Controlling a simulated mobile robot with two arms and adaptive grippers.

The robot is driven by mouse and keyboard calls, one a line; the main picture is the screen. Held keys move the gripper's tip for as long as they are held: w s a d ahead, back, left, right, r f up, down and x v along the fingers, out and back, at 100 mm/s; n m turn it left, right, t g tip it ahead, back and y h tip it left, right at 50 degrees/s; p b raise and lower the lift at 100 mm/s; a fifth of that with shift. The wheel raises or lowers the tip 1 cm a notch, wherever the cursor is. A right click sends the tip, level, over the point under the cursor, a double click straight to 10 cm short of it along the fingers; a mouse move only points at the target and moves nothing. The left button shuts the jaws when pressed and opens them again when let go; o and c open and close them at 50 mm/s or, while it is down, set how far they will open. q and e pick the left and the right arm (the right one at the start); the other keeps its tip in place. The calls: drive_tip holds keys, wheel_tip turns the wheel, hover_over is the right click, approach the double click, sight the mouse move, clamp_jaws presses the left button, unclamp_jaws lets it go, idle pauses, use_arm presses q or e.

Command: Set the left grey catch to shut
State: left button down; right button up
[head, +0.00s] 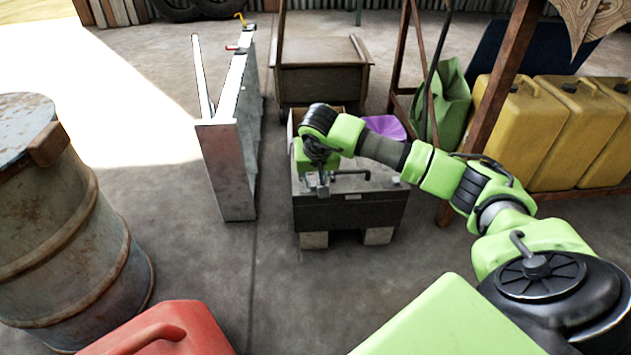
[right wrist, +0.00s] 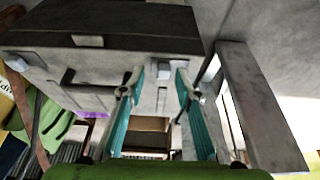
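A dark grey chest (head: 375,212) stands on two pale blocks, with a black handle on its lid. My right gripper (head: 322,184) is over the left part of its front edge and hides part of it. In the right wrist view the chest (right wrist: 125,22) appears turned around. The right gripper's teal fingers (right wrist: 159,80) are spread apart there. A small light grey piece, likely the left grey catch (right wrist: 165,73), shows between the fingertips. I cannot tell its setting or any contact. A pale plate (head: 352,197) sits mid-front, also in the wrist view (right wrist: 88,41). My left gripper is not in view.
A rusty drum (head: 65,225) and red can (head: 165,330) are front left; yellow cans (head: 520,125) are right. Floor before the chest is clear.

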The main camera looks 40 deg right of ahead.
drive_tip(key=v, duration=1.1)
drive_tip(key=shift+f, duration=0.1)
